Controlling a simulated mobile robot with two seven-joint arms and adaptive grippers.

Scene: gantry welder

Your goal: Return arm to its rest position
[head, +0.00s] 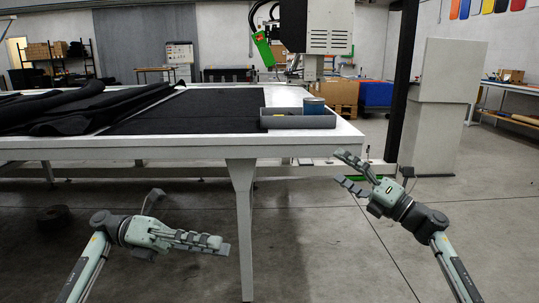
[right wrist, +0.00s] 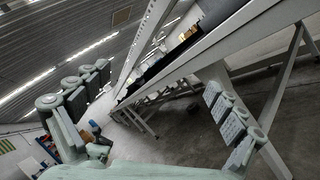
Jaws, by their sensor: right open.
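My right gripper (head: 352,177) is at the right in the head view, in front of the table's right end. Its two fingers are spread apart with nothing between them. In the right wrist view the right gripper (right wrist: 160,115) shows its fingers wide apart at left and right, with the table beyond. My left gripper (head: 222,245) is at the lower left in the head view, below the table's front edge. Its fingers appear edge-on and overlap, so its opening is unclear. I see nothing held in it.
A large white table (head: 345,142) with dark fabric (head: 190,112) spans the left and middle. A table leg (head: 242,215) stands between my grippers. Grey floor (head: 340,265) is clear in front.

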